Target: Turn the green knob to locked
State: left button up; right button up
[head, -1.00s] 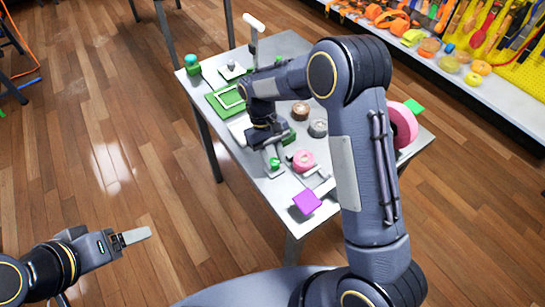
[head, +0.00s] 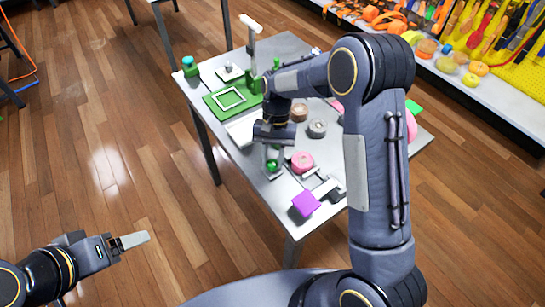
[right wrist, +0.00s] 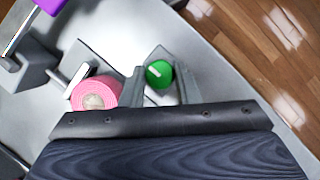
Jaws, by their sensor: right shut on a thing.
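The green knob (right wrist: 158,74) is round with a short white mark on its face. In the right wrist view it sits between the two grey fingers of my right gripper (right wrist: 160,78), which is shut on it. In the head view the knob (head: 272,165) shows low between the fingers of my right gripper (head: 273,158), near the table's front-left edge.
A pink roll (right wrist: 97,94) stands close beside the knob. A purple block (head: 306,203) is at the table's near corner. A grey roll (head: 317,128), a brown roll (head: 299,112) and a green square frame (head: 213,104) are farther back.

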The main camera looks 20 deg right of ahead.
dwell(0.5)
jog(key=o, duration=1)
jog(key=shift+c, duration=0.2)
jog(key=v, duration=0.8)
jog(key=shift+b, duration=0.4)
jog(key=shift+s+d, duration=0.1)
jog(key=s+d+r+n+t+y, duration=0.1)
jog(key=s+d+r+t+y, duration=0.35)
jog(key=s+r, duration=0.7)
jog(key=s+d+f+n+t+h, duration=0.1)
jog(key=s+f+t, duration=0.3)
jog(key=s, duration=0.9)
jog(key=shift+s+d+n+t+h, duration=0.25)
jog(key=shift+s+n+t+h, duration=0.15)
jog(key=shift+n+t+h, duration=0.3)
